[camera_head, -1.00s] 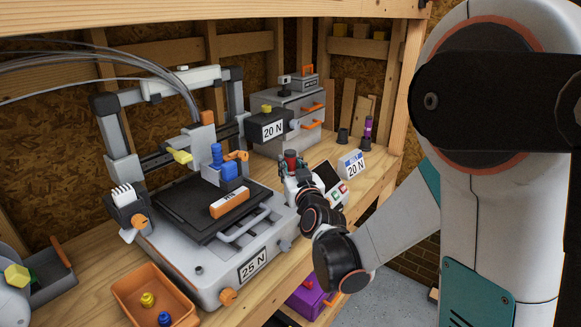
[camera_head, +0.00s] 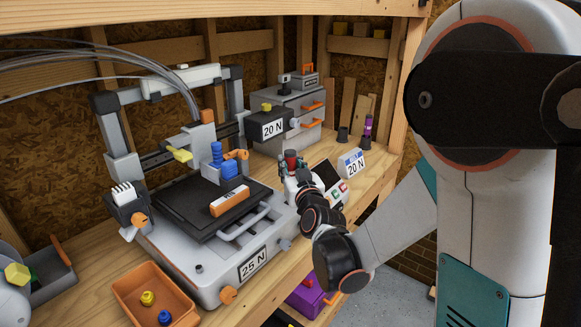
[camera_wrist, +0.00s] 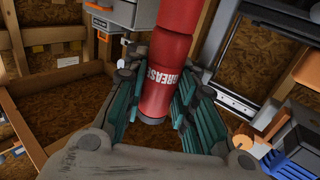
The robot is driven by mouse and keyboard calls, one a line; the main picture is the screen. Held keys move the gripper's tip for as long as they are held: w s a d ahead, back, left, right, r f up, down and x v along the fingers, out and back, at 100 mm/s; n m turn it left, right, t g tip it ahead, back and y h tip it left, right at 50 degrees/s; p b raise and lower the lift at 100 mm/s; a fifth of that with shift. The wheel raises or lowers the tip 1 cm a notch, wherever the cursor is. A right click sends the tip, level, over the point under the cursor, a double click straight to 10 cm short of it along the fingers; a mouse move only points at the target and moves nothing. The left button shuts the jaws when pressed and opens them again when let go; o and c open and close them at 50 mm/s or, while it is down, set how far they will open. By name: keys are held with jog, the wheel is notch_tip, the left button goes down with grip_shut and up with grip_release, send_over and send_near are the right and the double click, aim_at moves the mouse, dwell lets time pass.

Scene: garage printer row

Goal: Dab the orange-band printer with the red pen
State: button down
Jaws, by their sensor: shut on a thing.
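The red pen (camera_wrist: 160,85), lettered GREASE, is held between the teal fingers of my gripper (camera_wrist: 152,108) in the wrist view. In the head view, its red end (camera_head: 291,157) shows above my gripper (camera_head: 292,168), beside the right side of the large grey printer (camera_head: 195,285). That printer has a 25 N label, a dark bed and orange parts. An orange block with a white label (camera_head: 230,201) lies on its bed. I cannot clearly make out an orange band on it. The pen appears apart from the printer.
A grey drawer unit (camera_head: 300,105) with orange handles and a 20 N box (camera_head: 272,128) stand behind. A small 20 N sign (camera_head: 352,163) and a dark-screened panel (camera_head: 328,175) are to the right. An orange bin (camera_head: 125,290) is at front left. Wooden posts frame the bench.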

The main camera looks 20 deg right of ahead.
jog(key=shift+r, duration=0.3)
